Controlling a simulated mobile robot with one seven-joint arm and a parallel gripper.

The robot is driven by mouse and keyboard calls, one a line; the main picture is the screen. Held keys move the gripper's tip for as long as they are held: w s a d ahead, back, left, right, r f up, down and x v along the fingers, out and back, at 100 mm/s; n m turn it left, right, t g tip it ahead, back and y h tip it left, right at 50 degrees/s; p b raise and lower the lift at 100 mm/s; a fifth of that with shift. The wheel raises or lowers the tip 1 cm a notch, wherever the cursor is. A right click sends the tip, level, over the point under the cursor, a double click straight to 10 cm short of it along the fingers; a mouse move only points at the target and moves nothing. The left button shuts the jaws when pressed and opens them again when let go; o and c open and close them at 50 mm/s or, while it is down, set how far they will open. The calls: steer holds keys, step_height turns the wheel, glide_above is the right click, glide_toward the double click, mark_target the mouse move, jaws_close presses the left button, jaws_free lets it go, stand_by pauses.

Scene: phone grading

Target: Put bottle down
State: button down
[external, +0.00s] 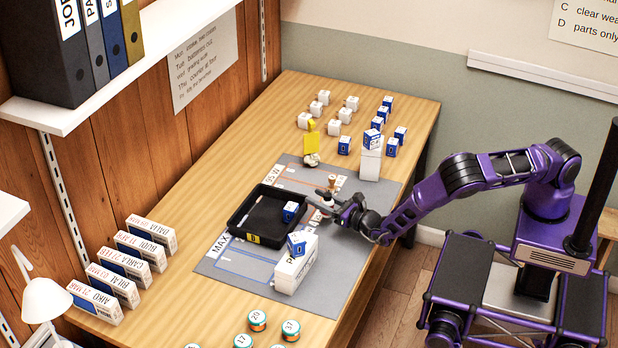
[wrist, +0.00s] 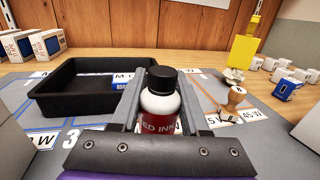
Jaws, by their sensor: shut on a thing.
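The bottle (wrist: 161,108) is small, with a black cap, a white shoulder and a red label reading "ED INK". In the wrist view it stands upright between the two fingers of my gripper (wrist: 160,95), which is shut on it. In the external view my gripper (external: 332,200) is low over the grey mat (external: 222,262), just right of the black tray (external: 243,240). The bottle is mostly hidden there by the fingers. I cannot tell whether its base touches the mat.
A wooden-handled stamp (wrist: 235,98) stands close to the right of the bottle. A blue-and-white box (external: 290,211) lies in the tray. A yellow tag on a stand (external: 311,138), a white block (external: 370,160) and a long white box (external: 296,268) stand around the mat.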

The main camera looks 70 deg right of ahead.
steer(key=shift+f, duration=1.55)
steer(key=shift+f, duration=0.1)
steer(key=shift+f, duration=0.15)
steer(key=shift+c, duration=2)
jaws_free()
steer(key=shift+r, duration=0.2)
steer(key=shift+s+a, duration=0.1)
steer(key=shift+s, duration=0.1)
steer(key=v, duration=1.1)
steer(key=shift+s, duration=0.3)
